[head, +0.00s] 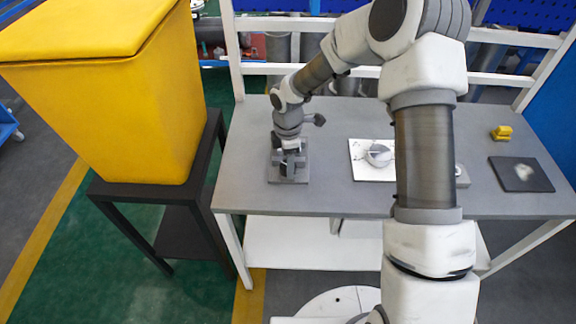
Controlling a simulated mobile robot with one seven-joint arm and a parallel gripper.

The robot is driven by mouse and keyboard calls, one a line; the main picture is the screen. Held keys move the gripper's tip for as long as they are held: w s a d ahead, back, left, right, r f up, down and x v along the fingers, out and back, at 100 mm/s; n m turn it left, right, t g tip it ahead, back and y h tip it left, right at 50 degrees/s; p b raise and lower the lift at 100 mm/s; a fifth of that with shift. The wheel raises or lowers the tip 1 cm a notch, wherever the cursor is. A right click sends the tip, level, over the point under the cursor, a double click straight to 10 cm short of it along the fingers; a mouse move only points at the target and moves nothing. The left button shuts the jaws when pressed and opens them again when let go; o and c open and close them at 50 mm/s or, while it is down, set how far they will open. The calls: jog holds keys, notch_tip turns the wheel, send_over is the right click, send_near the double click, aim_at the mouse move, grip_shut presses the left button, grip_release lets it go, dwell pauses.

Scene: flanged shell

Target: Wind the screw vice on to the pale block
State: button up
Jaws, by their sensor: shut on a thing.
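The screw vice (274,174) is a small grey fixture on a square base at the left of the grey table. My gripper (290,149) points down over it and is shut on a part of it, which looks like the screw's handle. The fingers and my wrist cover the top of the vice. I cannot make out the pale block or tell whether the jaws touch it.
On the grey table (240,190), a white plate with a round grey knob (378,154) lies right of the vice. A dark square pad (520,174) and a small yellow object (501,132) are farther right. A large yellow bin (110,90) stands left. My arm hides part of the table.

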jog(key=m+b, duration=0.3)
jog(key=m, duration=0.4)
jog(key=shift+f, duration=0.1)
jog(key=m+b, duration=0.3)
jog(key=m, duration=0.3)
jog(key=shift+m, duration=0.4)
jog(key=m+b, duration=0.1)
jog(key=m, duration=1.1)
jog(key=o, duration=1.4)
jog(key=shift+c, duration=0.2)
